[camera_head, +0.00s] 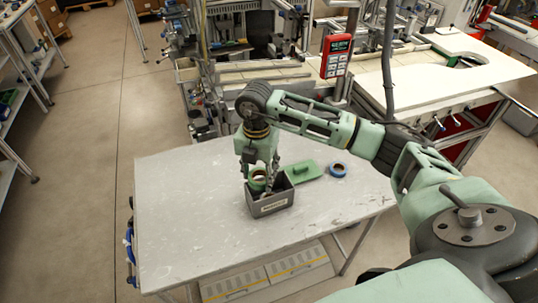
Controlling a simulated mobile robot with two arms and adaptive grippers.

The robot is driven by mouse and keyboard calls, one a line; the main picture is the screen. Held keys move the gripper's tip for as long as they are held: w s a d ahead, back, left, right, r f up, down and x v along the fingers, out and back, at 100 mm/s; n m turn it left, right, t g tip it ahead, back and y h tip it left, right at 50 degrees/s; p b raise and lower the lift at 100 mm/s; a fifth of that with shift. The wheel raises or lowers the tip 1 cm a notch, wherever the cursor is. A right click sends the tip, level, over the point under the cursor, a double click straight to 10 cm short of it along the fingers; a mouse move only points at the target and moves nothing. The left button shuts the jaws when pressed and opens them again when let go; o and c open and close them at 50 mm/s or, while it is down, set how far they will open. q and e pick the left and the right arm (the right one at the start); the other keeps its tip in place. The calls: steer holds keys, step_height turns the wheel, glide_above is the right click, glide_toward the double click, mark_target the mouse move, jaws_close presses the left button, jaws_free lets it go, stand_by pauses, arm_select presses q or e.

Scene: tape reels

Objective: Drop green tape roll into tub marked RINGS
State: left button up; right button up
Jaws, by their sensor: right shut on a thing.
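My right gripper (262,172) points down over the table and is shut on the green tape roll (258,184). The roll is at the mouth of a dark grey tub (282,202), near its left side. I cannot tell how far it is below the tub's rim. The tub has a pale label on its front, too small to read. The gripper's fingers partly cover the roll and the tub's inside. My left gripper is out of view.
The tub stands on a light grey table (180,205). A flat green object (302,171) lies just behind the tub. The table's left part is clear. Workbenches with equipment stand behind.

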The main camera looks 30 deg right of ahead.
steer(key=d+m, duration=0.1)
steer(key=m, duration=0.1)
steer(key=d+m+p, duration=0.1)
steer(key=m, duration=0.2)
steer(key=w+d+m+p, duration=0.1)
steer(key=m, duration=0.2)
steer(key=shift+w+r, duration=0.1)
steer(key=shift+r, duration=0.1)
step_height(320, 180, down, 9)
steer(key=d+m+b, duration=0.1)
steer(key=m+b, duration=0.3)
steer(key=b, duration=0.1)
steer(key=shift+d+m, duration=0.15)
steer(key=shift+m, duration=0.15)
steer(key=o, duration=1.1)
steer(key=shift+o, duration=0.4)
steer(key=shift+w+d, duration=0.1)
steer(key=shift+w, duration=0.05)
steer(key=shift+r, duration=0.15)
